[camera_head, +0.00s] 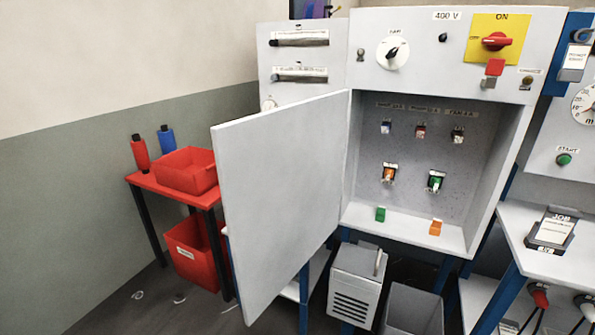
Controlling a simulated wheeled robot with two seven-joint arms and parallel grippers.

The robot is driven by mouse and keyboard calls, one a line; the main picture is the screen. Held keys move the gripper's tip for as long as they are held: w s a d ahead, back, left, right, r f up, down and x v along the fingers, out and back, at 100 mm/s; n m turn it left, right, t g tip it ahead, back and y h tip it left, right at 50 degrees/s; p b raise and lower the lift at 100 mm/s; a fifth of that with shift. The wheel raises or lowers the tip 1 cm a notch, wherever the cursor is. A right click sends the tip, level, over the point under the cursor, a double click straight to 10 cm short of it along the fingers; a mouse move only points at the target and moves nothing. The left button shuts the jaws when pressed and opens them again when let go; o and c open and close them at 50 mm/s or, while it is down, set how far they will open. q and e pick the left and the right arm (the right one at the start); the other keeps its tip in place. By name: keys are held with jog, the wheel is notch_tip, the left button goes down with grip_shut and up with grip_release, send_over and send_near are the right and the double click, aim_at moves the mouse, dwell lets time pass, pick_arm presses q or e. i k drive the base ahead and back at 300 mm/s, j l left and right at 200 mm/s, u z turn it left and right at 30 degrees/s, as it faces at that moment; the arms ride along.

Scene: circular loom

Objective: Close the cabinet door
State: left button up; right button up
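The cabinet (467,237) stands in the middle right, with its light grey door (280,205) swung wide open toward the left. The door hinges at the left side of the cabinet opening and its free edge points toward me. Inside the cabinet, several switches and plugs sit on the speckled back panel (385,155). A green block (380,214) and an orange block (435,228) stand on the cabinet floor. Neither of my grippers shows in the head view.
A red table (140,181) with a red bin (186,170) and two spools stands left of the door. Below the cabinet are a grey vented box (355,286) and an open grey bin (413,310). A bench (520,225) holds a job card at right.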

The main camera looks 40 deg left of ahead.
aim_at(280, 170)
jog(key=i+j+z, duration=0.15)
jog(key=j+z, duration=0.15)
jog(key=j, duration=1.2)
jog(key=j+z, duration=0.35)
jog(key=j, duration=1.1)
jog(key=k, duration=0.05)
